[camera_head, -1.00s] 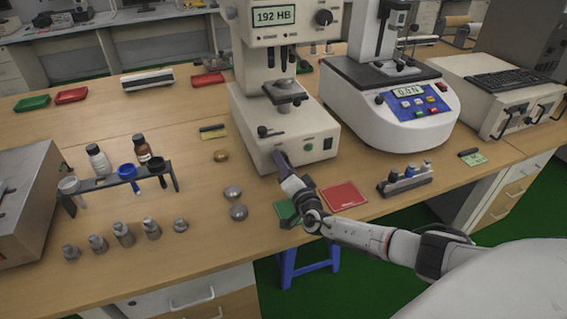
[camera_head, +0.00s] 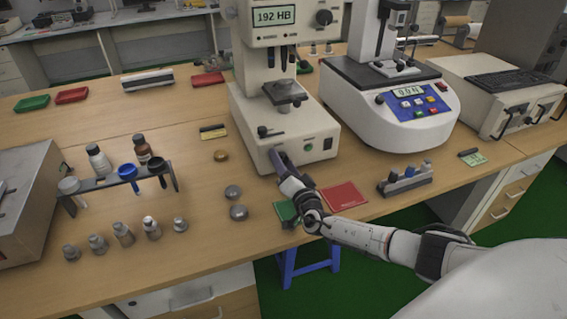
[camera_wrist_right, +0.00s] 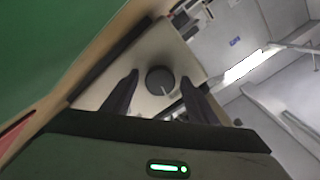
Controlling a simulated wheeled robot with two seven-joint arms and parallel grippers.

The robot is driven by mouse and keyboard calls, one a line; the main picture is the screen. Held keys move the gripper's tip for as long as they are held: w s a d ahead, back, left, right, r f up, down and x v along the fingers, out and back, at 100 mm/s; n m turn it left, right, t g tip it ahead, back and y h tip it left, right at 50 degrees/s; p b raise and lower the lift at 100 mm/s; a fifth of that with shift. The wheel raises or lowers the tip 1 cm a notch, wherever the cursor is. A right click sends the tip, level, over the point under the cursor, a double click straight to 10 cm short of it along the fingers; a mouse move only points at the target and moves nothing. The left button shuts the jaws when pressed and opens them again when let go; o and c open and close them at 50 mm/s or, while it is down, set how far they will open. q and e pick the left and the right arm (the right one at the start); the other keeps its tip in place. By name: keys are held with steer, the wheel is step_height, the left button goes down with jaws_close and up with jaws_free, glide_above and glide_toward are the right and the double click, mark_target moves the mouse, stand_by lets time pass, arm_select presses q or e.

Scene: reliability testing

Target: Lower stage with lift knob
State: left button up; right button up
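The hardness tester (camera_head: 248,105), a cream machine with a "192 HB" display, stands at the centre of the bench in the head view. Its dark stage (camera_head: 284,94) sits under the column. A black knob with a short lever (camera_head: 264,131) is on its base. My right gripper (camera_head: 276,156) is at the lower left of the tester's front face. In the right wrist view, my right gripper (camera_wrist_right: 158,95) is open, and a dark round knob (camera_wrist_right: 159,80) shows beyond and between its fingers. Contact cannot be told. My left gripper is not in view.
A red pad (camera_head: 343,196) and a green pad (camera_head: 286,211) lie by my right wrist. Metal discs (camera_head: 238,212) and small weights (camera_head: 123,233) stand left of it. A bottle rack (camera_head: 120,180) is farther left. A force tester (camera_head: 390,110) stands to the right.

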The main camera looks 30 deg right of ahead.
steer(key=shift+s+a+r, duration=0.15)
steer(key=shift+a+r, duration=0.2)
steer(key=shift+r, duration=0.05)
steer(key=shift+s+a, duration=0.15)
steer(key=shift+s, duration=0.05)
steer(key=shift+d+f+v, duration=0.1)
steer(key=shift+f+v, duration=0.05)
steer(key=shift+v, duration=1.45)
steer(key=shift+d+f+v, duration=0.1)
steer(key=shift+d+v, duration=0.05)
steer(key=shift+v, duration=1.4)
steer(key=shift+d+f+v, duration=0.1)
steer(key=shift+f+v, duration=0.05)
steer(key=shift+v, duration=1.45)
